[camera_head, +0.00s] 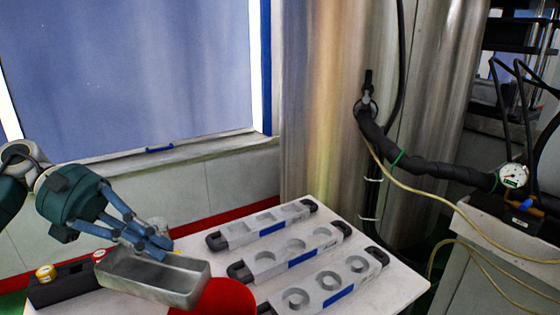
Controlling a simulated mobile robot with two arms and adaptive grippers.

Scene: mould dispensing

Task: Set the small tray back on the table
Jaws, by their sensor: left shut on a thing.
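The small tray (182,290) is a grey metal rectangular box, open at the top, at the lower left of the head view. My left gripper (160,247) reaches down from the upper left and is shut on the tray's far rim. The tray is over the left part of the white table (395,288); I cannot tell whether its underside touches the table. My right gripper is not in view.
Several grey moulds with black end handles and blue labels lie on the table, including a far one (262,222). A red round object (228,298) is right beside the tray. A dark holder (62,290) with yellow-topped items stands left. Steel tanks (325,110) stand behind.

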